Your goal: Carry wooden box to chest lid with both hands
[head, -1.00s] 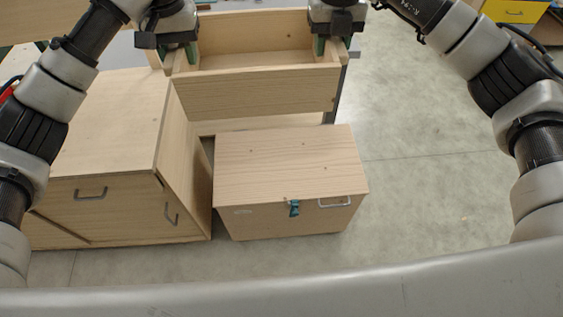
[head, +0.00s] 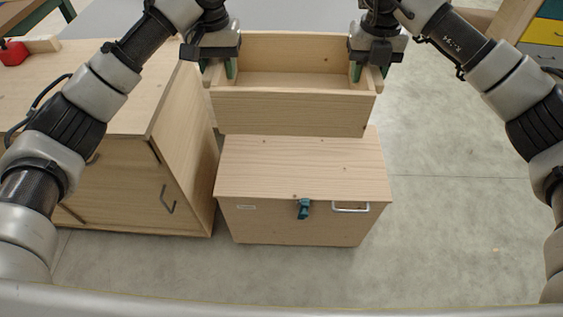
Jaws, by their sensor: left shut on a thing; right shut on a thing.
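The wooden box (head: 295,112) is an open-topped, pale wood box in the upper middle of the head view. My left gripper (head: 230,68) is shut on its left end wall and my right gripper (head: 356,70) is shut on its right end wall. The box looks level, and its inside looks empty where I can see it. The chest lid (head: 300,168) is the flat wooden top of a chest with a teal latch and a metal handle on its front. The box hides the lid's far edge. I cannot tell the height of the box above the lid.
A wooden cabinet (head: 130,185) with dark handles stands close to the left of the chest. A grey table surface (head: 270,18) lies behind the box. A red object (head: 12,53) is at the far left. Floor to the right (head: 450,200) is clear.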

